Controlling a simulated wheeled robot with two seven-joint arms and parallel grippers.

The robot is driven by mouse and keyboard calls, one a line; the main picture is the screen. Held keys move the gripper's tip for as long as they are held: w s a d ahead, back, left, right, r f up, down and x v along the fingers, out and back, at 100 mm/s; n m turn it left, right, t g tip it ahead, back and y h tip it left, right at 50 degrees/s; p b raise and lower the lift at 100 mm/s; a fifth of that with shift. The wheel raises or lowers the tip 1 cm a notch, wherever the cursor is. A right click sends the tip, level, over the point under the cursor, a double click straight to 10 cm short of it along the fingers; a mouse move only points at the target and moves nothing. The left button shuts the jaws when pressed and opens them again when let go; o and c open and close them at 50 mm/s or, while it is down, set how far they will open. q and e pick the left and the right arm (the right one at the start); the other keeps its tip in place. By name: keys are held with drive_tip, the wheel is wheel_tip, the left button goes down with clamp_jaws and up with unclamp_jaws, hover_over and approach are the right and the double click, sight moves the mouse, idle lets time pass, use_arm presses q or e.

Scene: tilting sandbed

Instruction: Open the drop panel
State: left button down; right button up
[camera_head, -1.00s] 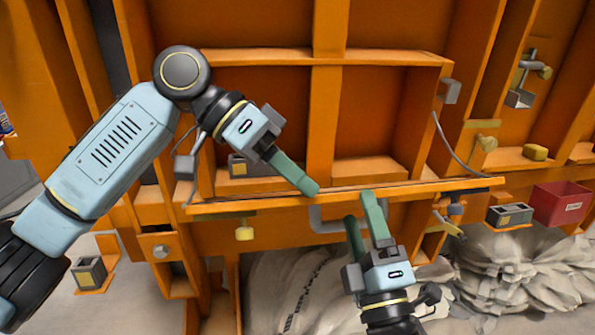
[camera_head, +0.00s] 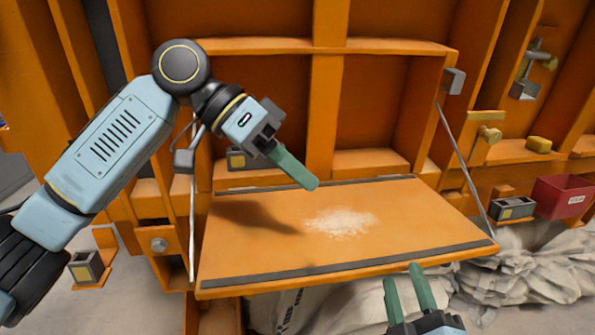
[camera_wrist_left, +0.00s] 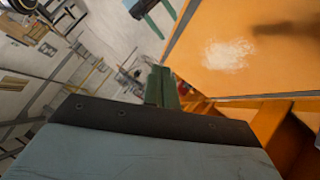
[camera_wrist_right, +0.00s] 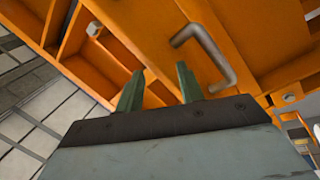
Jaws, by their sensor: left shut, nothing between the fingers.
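The drop panel (camera_head: 420,215) is hinged down from the orange frame, its inner face up and sloping slightly toward me. A patch of pale sand (camera_head: 340,222) lies on it; panel (camera_wrist_left: 265,75) and sand also show in the left wrist view. My left gripper (camera_head: 316,184) is shut and empty above the panel, casting a shadow on it. My right gripper (camera_head: 404,280) is open and empty, just in front of the panel's front edge. In the right wrist view the grey bar handle (camera_wrist_right: 228,65) is beyond the open fingers, not gripped; the head view hides it.
Straight stays (camera_head: 465,165) run from the frame to the panel's sides. A red bin (camera_head: 562,198) and a grey box (camera_head: 512,209) stand at the right. Pale crumpled sacks (camera_head: 535,265) lie below. Another small grey box (camera_head: 86,267) is at lower left.

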drive_tip(key=s+f+m+g+y, duration=0.2)
drive_tip(key=s+f+m+g, duration=0.25)
drive_tip(key=f, duration=0.35)
drive_tip(key=s+f+m+g+y, duration=0.1)
drive_tip(key=s+f+m+g, duration=0.25)
drive_tip(key=f+g, duration=0.35)
drive_tip(key=s+d+f+g+h+p, duration=0.1)
drive_tip(key=s+d+f+g+p, duration=0.2)
drive_tip(key=s+f+g, duration=0.3)
wheel_tip(320, 180, down, 2)
drive_tip(key=s+d, duration=0.1)
drive_tip(key=s, duration=0.2)
drive_tip(key=shift+f+m+h, duration=0.25)
drive_tip(key=shift+m+h, duration=0.05)
drive_tip(key=shift+w, duration=0.1)
